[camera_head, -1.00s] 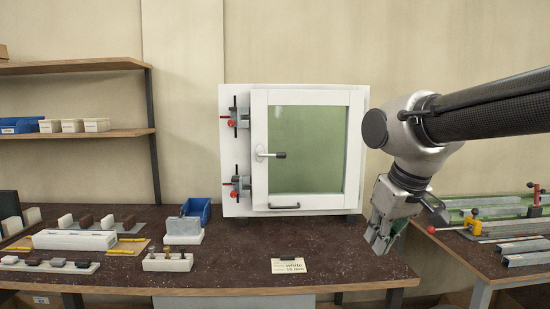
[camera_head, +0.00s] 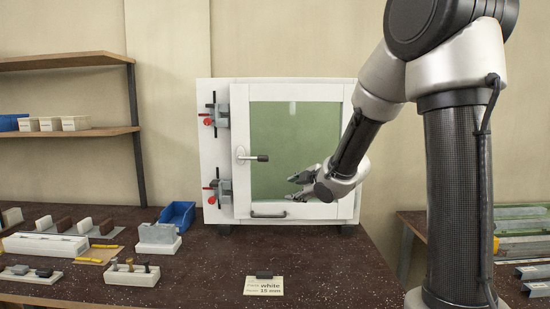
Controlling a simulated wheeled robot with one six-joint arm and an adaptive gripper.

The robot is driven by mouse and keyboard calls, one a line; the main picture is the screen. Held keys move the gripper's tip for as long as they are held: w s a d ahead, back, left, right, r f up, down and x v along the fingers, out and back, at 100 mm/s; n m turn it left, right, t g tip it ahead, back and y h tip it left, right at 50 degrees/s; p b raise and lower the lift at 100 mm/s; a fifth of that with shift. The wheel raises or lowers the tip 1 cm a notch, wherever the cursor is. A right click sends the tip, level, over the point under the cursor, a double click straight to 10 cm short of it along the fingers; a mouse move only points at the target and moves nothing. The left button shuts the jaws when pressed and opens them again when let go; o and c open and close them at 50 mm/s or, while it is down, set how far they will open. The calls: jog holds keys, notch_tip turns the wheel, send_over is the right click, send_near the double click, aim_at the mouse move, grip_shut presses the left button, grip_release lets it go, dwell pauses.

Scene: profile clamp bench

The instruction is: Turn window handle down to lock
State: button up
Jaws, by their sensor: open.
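The window handle (camera_head: 254,157) sits on the left stile of the white window frame (camera_head: 345,150), at mid height. My gripper (camera_head: 293,188) is open and empty. In the picture it is in front of the lower right of the green pane (camera_head: 280,125), to the right of and below the handle, apart from it. Its fingers point left. How far it stands from the pane is hard to tell.
Two clamps with red knobs (camera_head: 209,121) are on the white board left of the window. A bar pull (camera_head: 268,214) is on the bottom rail. A label card (camera_head: 263,286) stands on the dark bench (camera_head: 200,265). A blue bin (camera_head: 178,214) and profile blocks stand to the left.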

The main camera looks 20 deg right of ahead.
aim_at(267, 159)
jog(key=a+r+n+t+y, duration=0.1)
jog(key=r+n, duration=0.1)
jog(key=r, duration=0.1)
jog(key=w+a+r+n+t+y, duration=0.1)
jog(key=a+r+n+y, duration=0.1)
jog(key=r, duration=0.1)
jog(key=w+a+r+n+y, duration=0.1)
jog(key=a+r+n, duration=0.1)
jog(key=r, duration=0.1)
jog(key=shift+a+r+n+t+y, duration=0.2)
jog(key=shift+n+t+y, duration=0.1)
jog(key=shift+t, duration=0.1)
jog(key=x, duration=0.7)
jog(key=shift+w, duration=0.25)
grip_shut()
